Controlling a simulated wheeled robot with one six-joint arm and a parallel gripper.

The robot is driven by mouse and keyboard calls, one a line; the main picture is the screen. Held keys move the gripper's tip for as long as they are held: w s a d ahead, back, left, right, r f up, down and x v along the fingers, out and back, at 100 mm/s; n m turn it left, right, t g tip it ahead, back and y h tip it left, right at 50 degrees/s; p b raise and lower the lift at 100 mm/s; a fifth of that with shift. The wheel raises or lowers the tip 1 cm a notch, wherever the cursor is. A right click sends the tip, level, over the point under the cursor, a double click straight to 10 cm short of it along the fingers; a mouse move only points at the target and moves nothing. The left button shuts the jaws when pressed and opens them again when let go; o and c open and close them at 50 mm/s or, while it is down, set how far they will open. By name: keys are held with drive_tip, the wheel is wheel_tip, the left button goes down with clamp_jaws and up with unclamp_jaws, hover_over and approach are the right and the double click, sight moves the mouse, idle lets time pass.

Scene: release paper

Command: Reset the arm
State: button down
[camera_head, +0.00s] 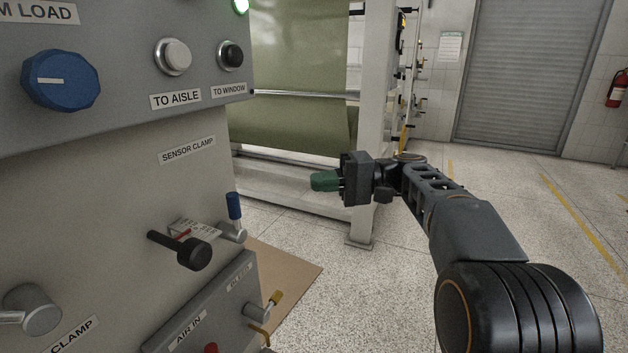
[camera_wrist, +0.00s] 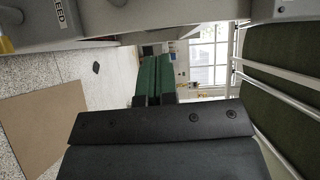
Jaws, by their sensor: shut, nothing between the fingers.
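My gripper (camera_head: 325,181) is in the middle of the head view, at the end of my dark arm, which reaches in from the lower right. Its green fingers point left toward the grey machine panel (camera_head: 120,180) and are apart from it, with nothing held. In the wrist view the green fingers (camera_wrist: 153,80) lie side by side, closed together, and a dark gripper body fills the lower middle.
The panel carries a blue knob (camera_head: 61,80), push buttons (camera_head: 173,57), a black handle (camera_head: 187,251) and a blue-tipped lever (camera_head: 234,207). Green sheet material (camera_head: 300,75) hangs behind on a white frame (camera_head: 372,110). Open speckled floor lies toward the roller shutter (camera_head: 523,75).

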drive_tip(key=s+r+m+t+h+p, duration=0.1)
drive_tip(key=s+m+t+h+p, duration=0.15)
drive_tip(key=s+h+p, duration=0.85)
drive_tip(key=s+d+n+t+h+p, duration=0.1)
drive_tip(key=s+d+h+p, duration=0.5)
drive_tip(key=p, duration=1)
drive_tip(key=d+t, duration=0.1)
drive_tip(key=d, duration=0.2)
drive_tip(key=shift+d+r+h, duration=0.3)
drive_tip(key=shift+d, duration=0.05)
drive_tip(key=shift+a+n, duration=0.1)
drive_tip(key=shift+n, duration=0.15)
